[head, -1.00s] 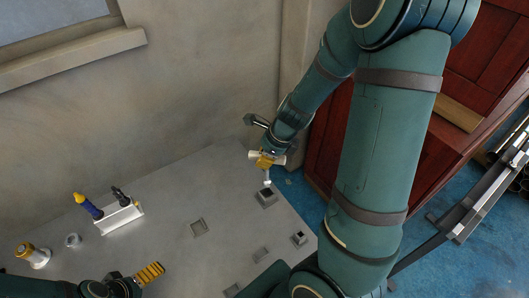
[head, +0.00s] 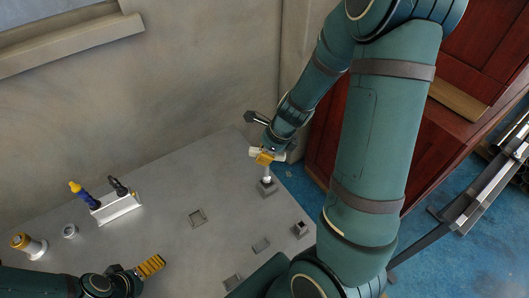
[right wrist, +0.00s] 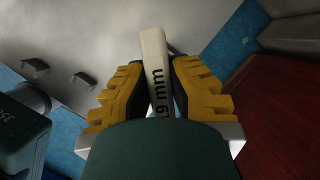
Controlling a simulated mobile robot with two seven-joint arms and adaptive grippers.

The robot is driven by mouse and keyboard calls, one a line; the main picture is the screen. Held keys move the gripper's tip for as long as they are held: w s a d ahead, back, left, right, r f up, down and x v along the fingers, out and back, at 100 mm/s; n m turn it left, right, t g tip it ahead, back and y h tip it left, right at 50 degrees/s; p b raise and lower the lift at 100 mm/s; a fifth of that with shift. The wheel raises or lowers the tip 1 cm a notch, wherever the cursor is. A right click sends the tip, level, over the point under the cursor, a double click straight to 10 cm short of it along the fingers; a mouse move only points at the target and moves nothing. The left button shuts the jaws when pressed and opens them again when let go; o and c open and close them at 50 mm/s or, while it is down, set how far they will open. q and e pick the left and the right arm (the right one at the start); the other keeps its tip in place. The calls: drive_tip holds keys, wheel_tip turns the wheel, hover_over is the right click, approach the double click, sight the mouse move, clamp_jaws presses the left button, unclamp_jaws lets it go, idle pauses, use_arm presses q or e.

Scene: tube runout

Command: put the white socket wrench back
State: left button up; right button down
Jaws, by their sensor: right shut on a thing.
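The white socket wrench (right wrist: 153,52), marked "19 mm" as far as its print shows, is between the yellow fingers of my right gripper (head: 265,157). In the head view its pale shaft (head: 267,173) points down from the gripper to a grey square holder (head: 267,189) near the table's right edge. The lower end meets the holder in the picture; I cannot tell how deep it sits. The fingers (right wrist: 160,82) are shut on the wrench in the right wrist view. My left gripper (head: 150,266) is low at the left over the table, its fingers too small to judge.
The grey table (head: 165,240) has other square holders (head: 300,229) and flat square fittings (head: 197,217). A red cabinet (head: 325,150) stands beyond the right edge.

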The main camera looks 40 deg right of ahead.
sight(154, 281)
use_arm(q)
drive_tip(key=shift+f, duration=0.1)
drive_tip(key=shift+f+b, duration=1.15)
drive_tip(key=shift+b, duration=0.1)
use_arm(e)
drive_tip(key=shift+f, duration=1.35)
use_arm(q)
drive_tip(key=shift+s+d+f+b, duration=0.1)
drive_tip(key=shift+f+b, duration=0.35)
drive_tip(key=shift+b, duration=0.1)
use_arm(e)
drive_tip(key=shift+s+d+f, duration=0.1)
drive_tip(key=shift+s+f, duration=0.1)
drive_tip(key=shift+f, duration=0.35)
drive_tip(key=shift+c, duration=1)
unclamp_jaws()
use_arm(q)
drive_tip(key=shift+r, duration=0.1)
use_arm(e)
drive_tip(key=shift+r, duration=0.1)
